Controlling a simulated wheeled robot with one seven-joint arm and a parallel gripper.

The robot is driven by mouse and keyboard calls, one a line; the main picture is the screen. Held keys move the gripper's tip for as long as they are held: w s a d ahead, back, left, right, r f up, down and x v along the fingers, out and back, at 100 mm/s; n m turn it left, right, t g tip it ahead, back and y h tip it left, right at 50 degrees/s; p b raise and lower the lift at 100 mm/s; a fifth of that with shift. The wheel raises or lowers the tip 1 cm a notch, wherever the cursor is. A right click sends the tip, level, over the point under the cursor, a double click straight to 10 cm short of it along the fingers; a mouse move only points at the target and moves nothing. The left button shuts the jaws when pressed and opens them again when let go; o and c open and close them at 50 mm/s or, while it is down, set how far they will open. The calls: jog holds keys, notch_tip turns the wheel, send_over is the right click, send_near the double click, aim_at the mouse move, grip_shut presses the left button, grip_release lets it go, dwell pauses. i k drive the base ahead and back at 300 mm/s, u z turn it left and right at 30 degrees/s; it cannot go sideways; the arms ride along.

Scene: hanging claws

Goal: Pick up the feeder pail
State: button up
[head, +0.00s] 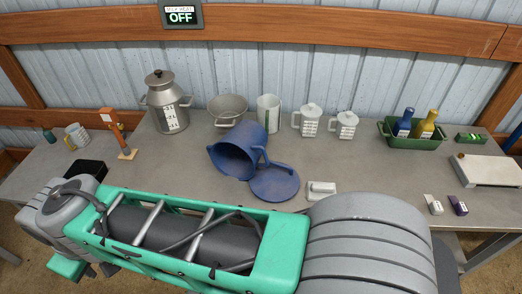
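A blue pail (238,150) stands tilted or tipped on the grey workbench, its open mouth facing the lower left. A handle shows on its right side. I take it for the feeder pail. A round blue lid-like disc (274,183) lies flat just below and right of it, close to or touching it. A grey metal pail (229,109) stands upright behind it. My arm crosses the front of the head view, below the blue pail. My gripper does not show, so its opening and any hold cannot be seen.
The workbench (365,180) has bare room right of the disc. A metal milk can (165,100), clear jug (268,112) and white measuring jugs (309,120) line the back. A green tray (410,133) holds bottles at right. A small white block (321,190) lies in front.

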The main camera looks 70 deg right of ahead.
aim_at(227, 155)
jog(key=u, duration=1.2)
jog(key=i, duration=0.85)
jog(key=z, duration=2.3)
jog(key=i, duration=0.5)
